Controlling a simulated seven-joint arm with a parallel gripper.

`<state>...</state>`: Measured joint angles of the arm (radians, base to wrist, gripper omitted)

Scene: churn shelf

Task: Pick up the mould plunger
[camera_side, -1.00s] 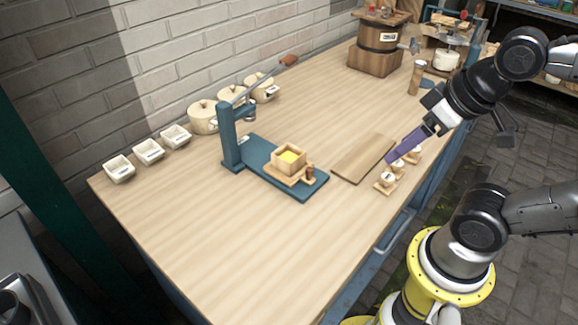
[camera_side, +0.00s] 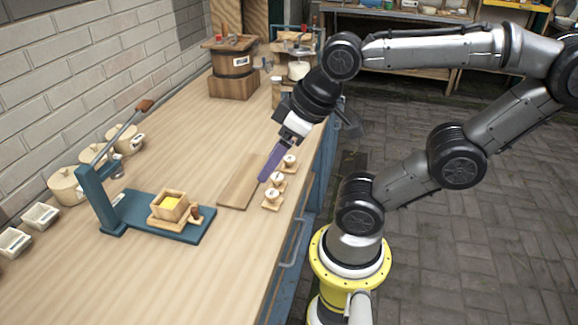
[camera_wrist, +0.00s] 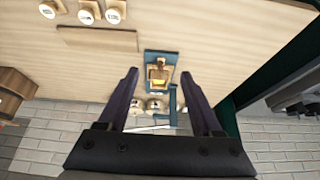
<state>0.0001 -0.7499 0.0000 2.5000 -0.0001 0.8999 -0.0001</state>
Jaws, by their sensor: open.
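Three small wooden pieces with round, pale labelled knobs on square bases stand in a row near the table's right edge: the near one (camera_side: 272,196), the middle one (camera_side: 278,181) and the far one (camera_side: 289,162). They look like plungers; I cannot tell which is the mould plunger, as the labels are too small to read. In the wrist view the row is at the top left, with one knobbed piece (camera_wrist: 88,14) in the middle. My gripper (camera_side: 263,179) is over the table just left of the row. In the wrist view my gripper (camera_wrist: 164,76) is open, with nothing between its fingers.
A flat wooden board (camera_side: 239,185) lies left of the row. Lidded pots (camera_side: 66,186) and white dishes (camera_side: 40,215) line the wall. A wooden churn (camera_side: 232,72) stands at the back.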

